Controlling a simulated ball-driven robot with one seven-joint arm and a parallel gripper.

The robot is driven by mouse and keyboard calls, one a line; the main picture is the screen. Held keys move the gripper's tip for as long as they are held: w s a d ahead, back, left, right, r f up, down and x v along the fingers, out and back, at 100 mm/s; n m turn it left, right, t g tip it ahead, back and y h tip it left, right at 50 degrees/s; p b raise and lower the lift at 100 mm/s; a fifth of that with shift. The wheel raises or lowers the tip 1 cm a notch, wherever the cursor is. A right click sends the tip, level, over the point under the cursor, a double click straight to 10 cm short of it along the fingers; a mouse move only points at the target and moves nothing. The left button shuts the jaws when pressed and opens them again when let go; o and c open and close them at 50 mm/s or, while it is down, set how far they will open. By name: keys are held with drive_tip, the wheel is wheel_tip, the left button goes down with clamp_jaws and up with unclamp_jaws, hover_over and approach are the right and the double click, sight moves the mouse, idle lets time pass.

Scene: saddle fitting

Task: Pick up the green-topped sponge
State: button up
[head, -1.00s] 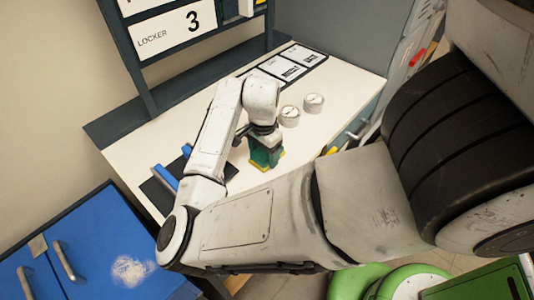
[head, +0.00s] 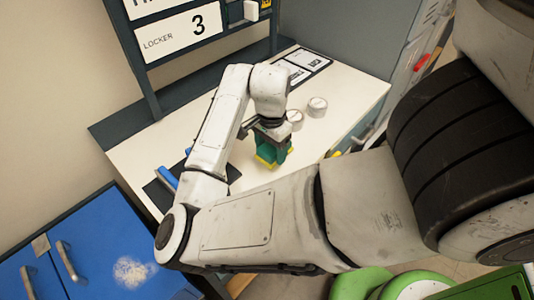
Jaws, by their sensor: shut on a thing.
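The sponge (head: 268,158), green above with a yellow edge along its bottom, is over the white worktop (head: 225,150) near the middle of the head view. My gripper (head: 272,142) points down at it and is shut on it. The arm's wrist and the gripper's body hide part of the sponge's top. The sponge looks slightly above the worktop, though the gap beneath it is hard to see.
Two round white gauges (head: 317,107) stand behind and right of the sponge. A blue-handled item (head: 167,177) lies on a dark mat at the left. Label cards (head: 305,62) lie at the back. Blue cabinets (head: 85,250) stand lower left.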

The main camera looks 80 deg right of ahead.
drive_tip(key=s+a+r+p, duration=0.1)
drive_tip(key=s+a+r, duration=0.5)
drive_tip(key=s, duration=0.5)
wheel_tip(320, 180, up, 2)
drive_tip(key=shift+a+r, duration=0.2)
drive_tip(key=shift+a, duration=0.05)
